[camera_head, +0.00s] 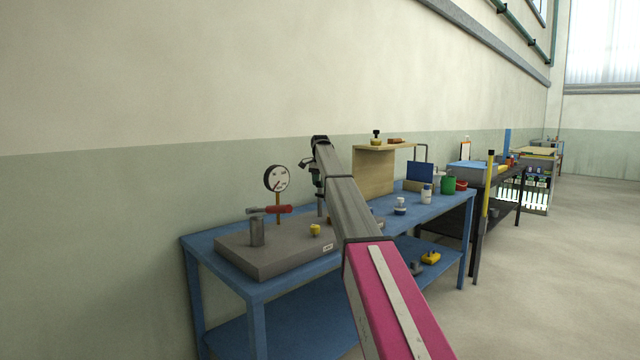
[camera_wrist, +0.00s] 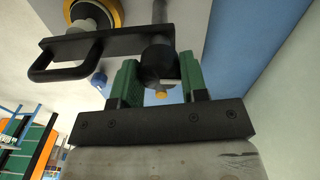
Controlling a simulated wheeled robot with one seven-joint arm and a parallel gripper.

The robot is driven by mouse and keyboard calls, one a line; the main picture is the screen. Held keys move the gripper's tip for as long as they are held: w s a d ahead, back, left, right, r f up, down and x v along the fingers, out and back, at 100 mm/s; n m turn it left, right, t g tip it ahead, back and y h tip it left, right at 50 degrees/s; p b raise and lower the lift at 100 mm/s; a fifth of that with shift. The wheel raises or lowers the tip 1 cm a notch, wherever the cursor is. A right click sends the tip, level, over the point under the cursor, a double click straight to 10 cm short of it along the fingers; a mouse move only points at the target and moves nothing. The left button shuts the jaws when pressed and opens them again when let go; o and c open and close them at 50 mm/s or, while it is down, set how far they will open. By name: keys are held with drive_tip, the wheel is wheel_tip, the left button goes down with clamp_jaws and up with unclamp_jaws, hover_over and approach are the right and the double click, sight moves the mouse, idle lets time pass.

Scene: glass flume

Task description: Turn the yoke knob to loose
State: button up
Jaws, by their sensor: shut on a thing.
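The yoke knob (camera_wrist: 158,64) is a dark round knob with a white mark on its side. It sits at the end of a black yoke bar (camera_wrist: 120,43) with a loop handle (camera_wrist: 66,62) on the left. My gripper (camera_wrist: 158,78) has its two green fingers on either side of the knob, shut on it. In the head view my gripper (camera_head: 318,178) is over the blue bench, beside a vertical post. The knob is too small or hidden to make out there. I cannot read any loose or tight marking.
Open floor lies at the right.

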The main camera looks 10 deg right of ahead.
drive_tip(key=m, duration=0.4)
drive_tip(key=shift+m, duration=0.4)
drive_tip(key=m, duration=0.3)
drive_tip(key=shift+m, duration=0.3)
drive_tip(key=m, duration=0.4)
drive_tip(key=shift+s+m, duration=0.1)
drive_tip(key=shift+m, duration=2.1)
drive_tip(key=o, duration=0.9)
drive_tip(key=shift+r, duration=0.1)
